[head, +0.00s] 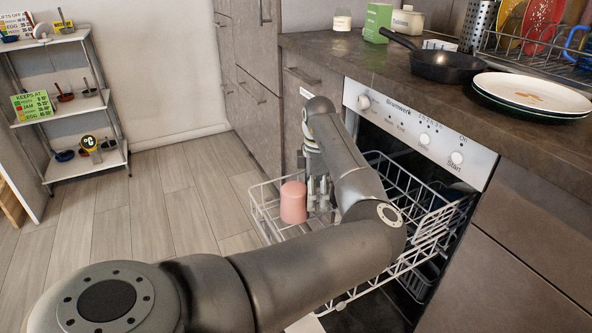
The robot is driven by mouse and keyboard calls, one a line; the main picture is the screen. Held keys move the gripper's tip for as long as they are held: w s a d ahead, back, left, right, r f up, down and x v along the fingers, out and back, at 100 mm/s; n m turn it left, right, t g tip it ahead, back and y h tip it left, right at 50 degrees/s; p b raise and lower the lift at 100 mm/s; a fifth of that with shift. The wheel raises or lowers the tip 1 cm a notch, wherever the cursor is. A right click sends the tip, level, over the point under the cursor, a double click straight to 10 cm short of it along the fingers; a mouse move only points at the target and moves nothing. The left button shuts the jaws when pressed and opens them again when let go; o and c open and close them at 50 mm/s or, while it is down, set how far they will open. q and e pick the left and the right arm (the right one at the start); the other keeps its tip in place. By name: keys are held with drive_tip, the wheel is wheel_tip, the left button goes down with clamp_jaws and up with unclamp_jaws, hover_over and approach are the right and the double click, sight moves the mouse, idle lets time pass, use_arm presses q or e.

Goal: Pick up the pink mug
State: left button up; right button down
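The pink mug (293,203) stands in the left part of the pulled-out dishwasher rack (262,214). It looks upside down, with its closed end up. No handle can be made out. My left arm comes in from the lower left and bends up over the rack. My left gripper (318,195) points down just right of the mug, its fingers close together. Whether the fingers touch the mug or hold its handle cannot be told. My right gripper is out of view.
The dishwasher front panel (416,128) and counter (340,50) rise right of the rack. A black pan (440,66) and stacked plates (532,95) lie on the counter. The floor (185,215) between is clear.

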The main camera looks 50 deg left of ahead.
use_arm(q)
drive_tip(key=shift+f+b, duration=0.6)
drive_tip(key=shift+f, duration=0.85)
clamp_jaws()
drive_tip(key=shift+r, duration=0.1)
